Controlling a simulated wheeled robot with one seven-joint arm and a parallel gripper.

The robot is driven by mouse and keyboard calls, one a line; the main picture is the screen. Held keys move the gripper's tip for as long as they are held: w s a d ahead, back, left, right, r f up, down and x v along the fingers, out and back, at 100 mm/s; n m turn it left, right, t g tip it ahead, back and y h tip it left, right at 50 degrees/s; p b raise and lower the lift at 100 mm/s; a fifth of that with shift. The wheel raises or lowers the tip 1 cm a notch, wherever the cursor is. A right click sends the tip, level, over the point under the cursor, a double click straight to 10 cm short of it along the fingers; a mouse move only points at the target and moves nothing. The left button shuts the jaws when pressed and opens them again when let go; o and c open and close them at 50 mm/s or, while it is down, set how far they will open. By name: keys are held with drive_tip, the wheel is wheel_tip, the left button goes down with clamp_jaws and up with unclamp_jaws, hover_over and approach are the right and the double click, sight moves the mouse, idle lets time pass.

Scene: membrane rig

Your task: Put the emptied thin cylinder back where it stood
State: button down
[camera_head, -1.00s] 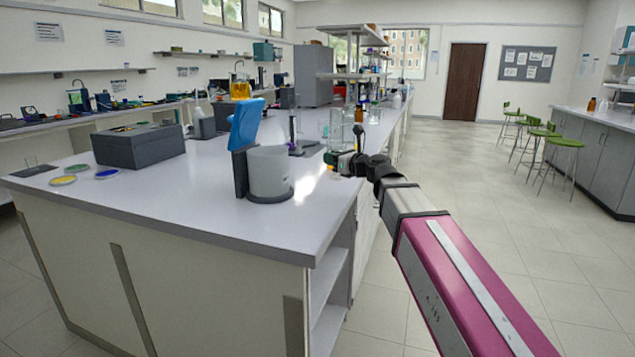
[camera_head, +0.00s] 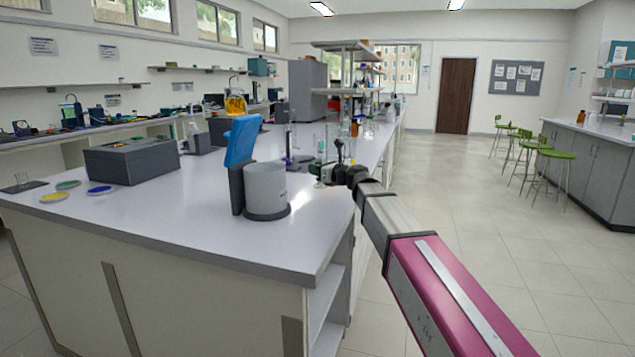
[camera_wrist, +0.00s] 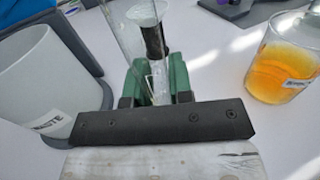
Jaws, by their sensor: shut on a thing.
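My gripper (camera_wrist: 157,82) has green fingers and is shut on a thin clear glass cylinder (camera_wrist: 133,32) in the wrist view. The cylinder looks empty of coloured liquid, and its lower part is hidden by the fingers and the dark gripper bar. I cannot tell whether its foot touches the bench. In the head view my gripper (camera_head: 328,172) is small, over the right edge of the bench, just right of and behind a whitish jar (camera_head: 266,188). The cylinder is hard to make out there.
The jar (camera_wrist: 38,80) stands close on the gripper's left in the wrist view, with a dark holder. A glass vessel of orange liquid (camera_wrist: 280,72) stands close on the right. The bench (camera_head: 150,222) is clear in front; a grey box (camera_head: 130,162) sits left.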

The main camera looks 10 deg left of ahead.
drive_tip(key=shift+w+f, duration=0.35)
drive_tip(key=shift+w, duration=0.15)
drive_tip(key=shift+d+f, duration=0.1)
drive_tip(key=shift+f, duration=1.85)
drive_tip(key=shift+f, duration=0.15)
drive_tip(key=c, duration=1)
unclamp_jaws()
drive_tip(key=shift+s+d, duration=0.2)
drive_tip(key=shift+d, duration=0.05)
drive_tip(key=v, duration=1.1)
drive_tip(key=shift+d, duration=0.2)
